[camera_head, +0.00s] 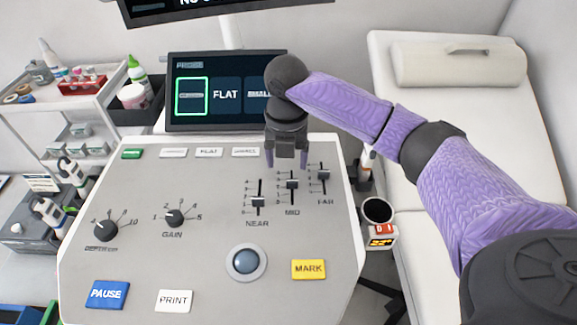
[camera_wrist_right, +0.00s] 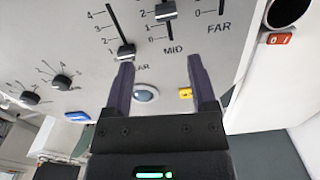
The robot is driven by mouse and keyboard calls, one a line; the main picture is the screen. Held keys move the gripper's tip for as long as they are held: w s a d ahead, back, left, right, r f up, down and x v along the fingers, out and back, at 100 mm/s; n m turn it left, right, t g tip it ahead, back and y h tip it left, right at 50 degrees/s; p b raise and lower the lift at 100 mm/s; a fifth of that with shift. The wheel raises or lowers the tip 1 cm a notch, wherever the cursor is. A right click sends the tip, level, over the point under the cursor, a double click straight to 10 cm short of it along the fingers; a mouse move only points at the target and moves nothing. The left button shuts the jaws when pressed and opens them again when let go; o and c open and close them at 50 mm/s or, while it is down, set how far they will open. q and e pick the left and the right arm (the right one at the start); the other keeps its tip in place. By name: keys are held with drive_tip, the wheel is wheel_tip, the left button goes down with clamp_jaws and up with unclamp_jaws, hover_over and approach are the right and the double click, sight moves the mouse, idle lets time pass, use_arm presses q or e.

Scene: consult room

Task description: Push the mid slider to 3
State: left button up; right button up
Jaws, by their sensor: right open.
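The mid slider (camera_head: 292,184) has a dark knob on a vertical slot of the grey control panel (camera_head: 215,265), between the near slider (camera_head: 258,202) and the far slider (camera_head: 323,175). In the right wrist view the mid knob (camera_wrist_right: 166,11) is at the top edge, about level with the 2 mark; its upper scale is cut off. My right gripper (camera_head: 287,160) is open and empty, fingers down, over the panel just behind the mid knob in the head view. Its open fingers (camera_wrist_right: 160,60) show in the wrist view, apart from the knob. Contact with the panel is unclear.
A screen (camera_head: 225,90) stands behind the panel. The panel also holds two dials, a trackball (camera_head: 246,262) and a yellow MARK button (camera_head: 309,269). A dark cup (camera_head: 378,211) is at its right edge, near a white couch (camera_head: 395,200). A supply cart (camera_head: 60,110) stands left.

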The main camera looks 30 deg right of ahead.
sight(292, 180)
drive_tip(key=shift+w+d+r+n, duration=0.2)
drive_tip(key=shift+w+d+r, duration=0.1)
drive_tip(key=shift+d, duration=0.2)
drive_tip(key=shift+w+d+r+n, duration=0.2)
drive_tip(key=shift+w+d+r, duration=0.1)
drive_tip(key=shift+d, duration=0.2)
drive_tip(key=f+b, duration=0.1)
drive_tip(key=f, duration=0.3)
drive_tip(key=f+b, duration=0.2)
drive_tip(key=f, duration=0.2)
drive_tip(key=shift+s+a+f, duration=0.1)
drive_tip(key=shift+s+f, duration=0.1)
drive_tip(key=shift+f, duration=0.3)
drive_tip(key=c, duration=0.5)
clamp_jaws()
use_arm(q)
drive_tip(key=shift+s+a+f, duration=0.15)
drive_tip(key=shift+s+f, duration=0.05)
drive_tip(key=shift+f, duration=0.8)
drive_tip(key=shift+s+a+f, duration=0.15)
drive_tip(key=shift+f, duration=0.85)
drive_tip(key=shift+a, duration=0.25)
